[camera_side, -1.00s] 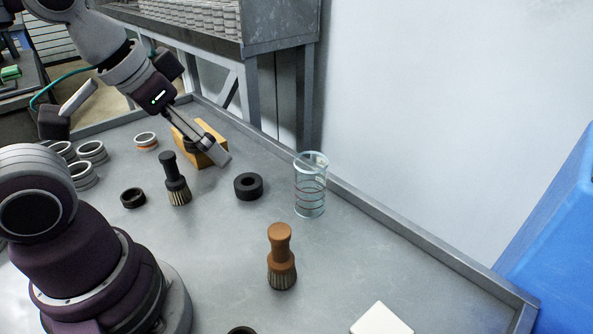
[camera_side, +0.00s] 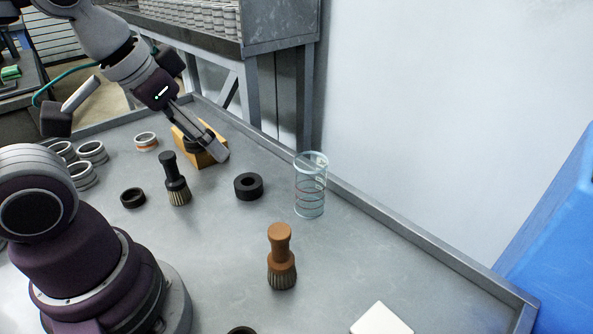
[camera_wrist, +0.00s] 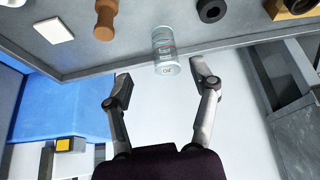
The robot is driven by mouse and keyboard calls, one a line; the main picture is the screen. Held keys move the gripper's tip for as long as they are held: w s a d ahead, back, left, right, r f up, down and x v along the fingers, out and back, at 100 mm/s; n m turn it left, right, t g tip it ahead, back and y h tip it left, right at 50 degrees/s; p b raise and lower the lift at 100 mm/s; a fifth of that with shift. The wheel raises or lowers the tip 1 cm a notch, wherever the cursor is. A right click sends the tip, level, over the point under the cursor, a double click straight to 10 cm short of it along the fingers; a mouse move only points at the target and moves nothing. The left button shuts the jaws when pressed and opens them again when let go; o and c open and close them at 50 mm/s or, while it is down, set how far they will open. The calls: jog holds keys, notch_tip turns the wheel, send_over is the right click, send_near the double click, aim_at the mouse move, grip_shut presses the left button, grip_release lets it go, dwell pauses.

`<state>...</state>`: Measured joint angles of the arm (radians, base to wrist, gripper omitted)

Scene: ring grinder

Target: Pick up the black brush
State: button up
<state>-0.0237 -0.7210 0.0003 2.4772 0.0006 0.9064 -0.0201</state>
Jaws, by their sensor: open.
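The black brush (camera_side: 175,180) stands upright on its pale bristles on the grey table, left of centre in the side view. I cannot make it out in the wrist view. My gripper (camera_side: 219,154) is up and behind the brush, to its right in the side view, near the wooden block. In the wrist view my gripper (camera_wrist: 160,88) shows two fingers spread wide with nothing between them. A brown brush (camera_side: 281,258) stands upright nearer the camera, and it also shows in the wrist view (camera_wrist: 105,18).
A clear glass (camera_side: 310,187) stands near the table's raised rim. A black ring (camera_side: 248,187) lies right of the black brush, and a smaller ring (camera_side: 133,198) lies left of it. A wooden block (camera_side: 182,143) and several metal rings (camera_side: 92,152) are behind. A white block (camera_side: 382,319) lies in front.

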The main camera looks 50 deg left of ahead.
jog(key=w+a+f+n+g+y, duration=0.1)
jog(key=w+a+n+g, duration=0.2)
jog(key=a+n, duration=0.65)
jog(key=n+g, duration=0.2)
jog(key=n, duration=0.4)
send_over(171, 168)
notch_tip(171, 168, down, 4)
jog(key=shift+n+h, duration=0.5)
jog(key=shift+n, duration=0.05)
jog(key=f, duration=0.3)
jog(key=a+f, duration=0.1)
jog(key=f, duration=0.6)
jog(key=shift+w+a+f, duration=0.15)
jog(key=shift+f, duration=0.2)
grip_shut()
